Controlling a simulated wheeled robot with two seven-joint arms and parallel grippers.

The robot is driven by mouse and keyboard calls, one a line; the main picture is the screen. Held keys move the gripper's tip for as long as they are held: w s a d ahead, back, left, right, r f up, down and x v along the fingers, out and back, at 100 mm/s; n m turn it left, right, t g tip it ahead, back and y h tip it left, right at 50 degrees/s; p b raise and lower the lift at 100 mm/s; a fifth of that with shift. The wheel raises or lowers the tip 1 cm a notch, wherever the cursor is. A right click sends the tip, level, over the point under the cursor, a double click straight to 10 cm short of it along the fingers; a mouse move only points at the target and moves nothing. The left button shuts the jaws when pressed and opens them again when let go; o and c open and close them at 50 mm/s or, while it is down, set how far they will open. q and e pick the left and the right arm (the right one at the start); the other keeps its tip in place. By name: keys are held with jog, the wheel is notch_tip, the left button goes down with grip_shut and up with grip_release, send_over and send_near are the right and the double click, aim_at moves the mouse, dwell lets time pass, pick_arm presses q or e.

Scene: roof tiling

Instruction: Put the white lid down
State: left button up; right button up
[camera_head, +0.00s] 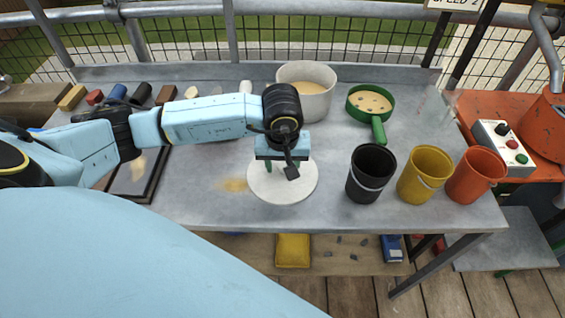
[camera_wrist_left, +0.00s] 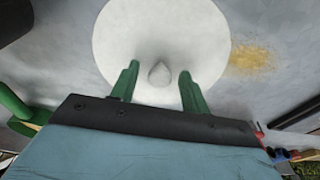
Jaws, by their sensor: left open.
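The white lid (camera_head: 300,186) is a round disc lying flat on the grey metal table, near its front middle. In the left wrist view the lid (camera_wrist_left: 165,35) shows a small pale knob (camera_wrist_left: 160,73) on top. My left gripper (camera_wrist_left: 157,80) is over the lid, its two green fingers apart on either side of the knob, with gaps to it. In the head view the left gripper (camera_head: 281,170) points down at the lid, and the wrist hides part of it. My right gripper is in neither view.
A white pot (camera_head: 309,102) stands behind the lid and a green pan (camera_head: 370,104) behind right. Black (camera_head: 369,178), yellow (camera_head: 423,177) and orange (camera_head: 474,177) buckets stand to the right. A sandy patch (camera_head: 233,185) lies left of the lid. A dark tray (camera_head: 137,178) is further left.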

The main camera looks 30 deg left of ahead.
aim_at(282, 179)
pick_arm(q)
notch_tip(282, 179, up, 12)
jog(key=s+p, duration=0.1)
jog(key=shift+s+d, duration=0.25)
jog(key=shift+d, duration=0.2)
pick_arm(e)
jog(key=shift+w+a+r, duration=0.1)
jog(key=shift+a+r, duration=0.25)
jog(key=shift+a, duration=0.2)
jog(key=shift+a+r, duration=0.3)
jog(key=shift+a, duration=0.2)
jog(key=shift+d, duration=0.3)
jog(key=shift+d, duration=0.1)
